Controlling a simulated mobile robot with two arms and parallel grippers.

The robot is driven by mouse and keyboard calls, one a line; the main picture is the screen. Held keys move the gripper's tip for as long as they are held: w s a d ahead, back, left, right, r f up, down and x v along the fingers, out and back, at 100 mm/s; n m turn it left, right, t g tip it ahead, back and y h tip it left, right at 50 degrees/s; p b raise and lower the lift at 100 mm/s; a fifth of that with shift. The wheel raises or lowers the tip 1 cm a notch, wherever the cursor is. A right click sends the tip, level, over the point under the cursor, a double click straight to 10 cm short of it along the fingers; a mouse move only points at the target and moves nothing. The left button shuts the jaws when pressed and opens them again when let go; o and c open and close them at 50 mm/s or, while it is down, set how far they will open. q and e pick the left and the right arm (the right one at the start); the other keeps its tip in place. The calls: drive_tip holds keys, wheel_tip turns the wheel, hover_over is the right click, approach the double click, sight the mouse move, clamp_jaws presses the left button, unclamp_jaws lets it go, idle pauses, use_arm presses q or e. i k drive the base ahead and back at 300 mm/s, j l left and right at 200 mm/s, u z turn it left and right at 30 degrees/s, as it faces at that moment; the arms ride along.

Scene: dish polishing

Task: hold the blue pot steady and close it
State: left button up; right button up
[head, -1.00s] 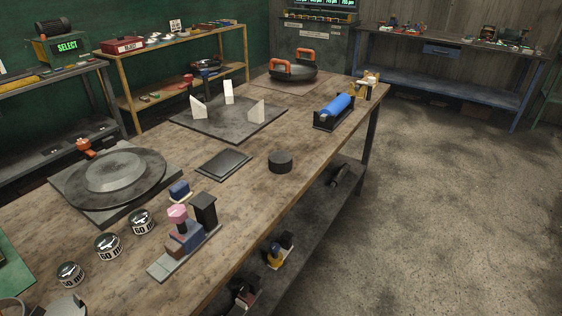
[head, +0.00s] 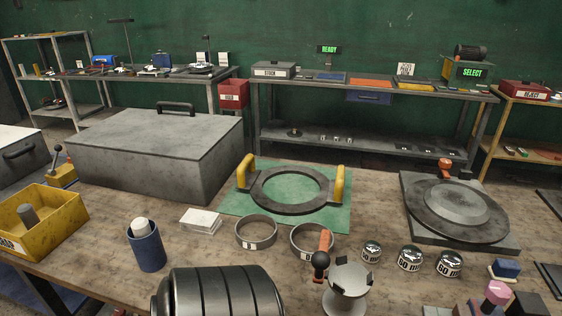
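A blue pot (head: 146,252) stands upright on the wooden table at the lower left of the head view. Its top is open, and a pale rounded thing (head: 140,225) sticks up out of it. I cannot tell what that is. I see no lid that is clearly the pot's own. Neither of my grippers shows in the view, and nothing is touching the pot.
A yellow bin (head: 62,222) stands left of the pot, a big grey box (head: 155,150) behind it. White cards (head: 200,220) and a metal ring (head: 256,232) lie to its right. A dark ribbed cylinder (head: 225,292) lies close in front. A green mat (head: 340,217) is farther back.

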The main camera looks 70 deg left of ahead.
sight(149, 251)
drive_tip(key=u, duration=3.25)
drive_tip(key=z, duration=2.05)
drive_tip(key=i+l, duration=0.1)
drive_tip(key=l, duration=0.4)
drive_tip(key=i+l, duration=0.1)
drive_tip(key=l, duration=0.35)
drive_tip(key=z, duration=0.05)
